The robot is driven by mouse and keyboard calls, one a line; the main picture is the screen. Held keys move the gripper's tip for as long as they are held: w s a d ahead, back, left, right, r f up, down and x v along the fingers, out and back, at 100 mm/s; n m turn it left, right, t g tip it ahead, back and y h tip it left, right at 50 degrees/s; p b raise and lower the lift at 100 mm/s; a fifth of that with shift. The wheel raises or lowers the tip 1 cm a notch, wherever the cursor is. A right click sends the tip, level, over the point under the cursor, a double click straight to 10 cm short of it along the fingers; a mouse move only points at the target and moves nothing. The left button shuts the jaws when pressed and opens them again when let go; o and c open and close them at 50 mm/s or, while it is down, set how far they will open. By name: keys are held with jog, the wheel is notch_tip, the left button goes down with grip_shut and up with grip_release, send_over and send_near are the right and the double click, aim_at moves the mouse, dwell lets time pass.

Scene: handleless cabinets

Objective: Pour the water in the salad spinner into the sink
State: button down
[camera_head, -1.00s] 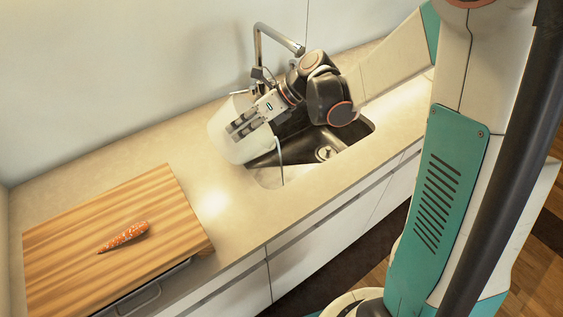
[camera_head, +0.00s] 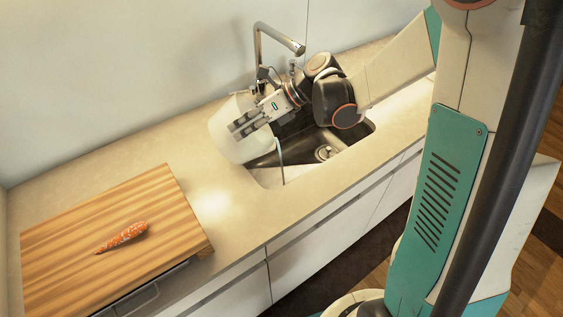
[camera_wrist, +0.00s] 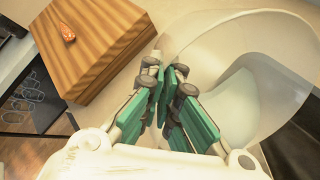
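The salad spinner (camera_head: 229,139) is a whitish, translucent bowl, tilted over the left end of the dark sink (camera_head: 335,139). My gripper (camera_head: 237,130) is at its wall, fingers pointing left and down. In the wrist view my gripper (camera_wrist: 168,90) has its fingers close together with the salad spinner's rim at them, and the bowl (camera_wrist: 222,32) opens to the right. A paler area inside the bowl may be water, but I cannot tell how much. A thin pale line drops from the bowl's side into the sink; I cannot tell whether it is water.
The faucet (camera_head: 257,50) arches behind the sink, close to my wrist. A wooden cutting board (camera_head: 70,235) with a carrot (camera_head: 122,237) lies on the counter at the left. The beige counter (camera_head: 215,195) between board and sink is clear.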

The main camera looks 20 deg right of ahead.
jog(key=shift+s+d+f+y+b, duration=0.1)
jog(key=shift+d+f+y+b, duration=0.05)
jog(key=shift+d+y+b, duration=1.25)
dwell(1.9)
jog(key=shift+s+d+f+t+y+b, duration=0.15)
jog(key=shift+d+y+b, duration=0.1)
jog(key=shift+d+b, duration=0.35)
jog(key=shift+w+d+f+t+y+b, duration=0.1)
jog(key=shift+d+y+b, duration=0.1)
jog(key=shift+d+b, duration=0.35)
jog(key=shift+s+d+f+t+y+b, duration=0.15)
jog(key=shift+d+y+b, duration=0.15)
jog(key=shift+b, duration=0.45)
